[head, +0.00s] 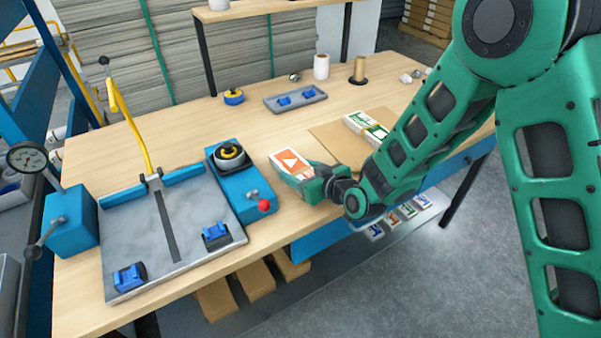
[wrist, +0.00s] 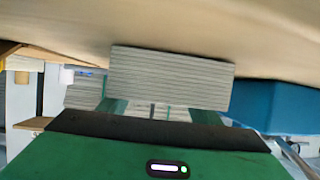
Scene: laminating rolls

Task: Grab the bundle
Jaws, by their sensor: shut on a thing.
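In the wrist view the bundle (wrist: 172,77) shows as a grey stack of many layered edges between the two green fingers. My gripper (wrist: 160,108) is shut on it. The fingertips are partly hidden by the bundle. I cannot tell whether the bundle touches the table.
A blue device with a red knob (head: 263,206) stands just left of the bundle. A grey cutting board (head: 190,258) with a yellow lever is further left. A brown mat (head: 340,140) with other bundles (head: 366,127) lies to the right.

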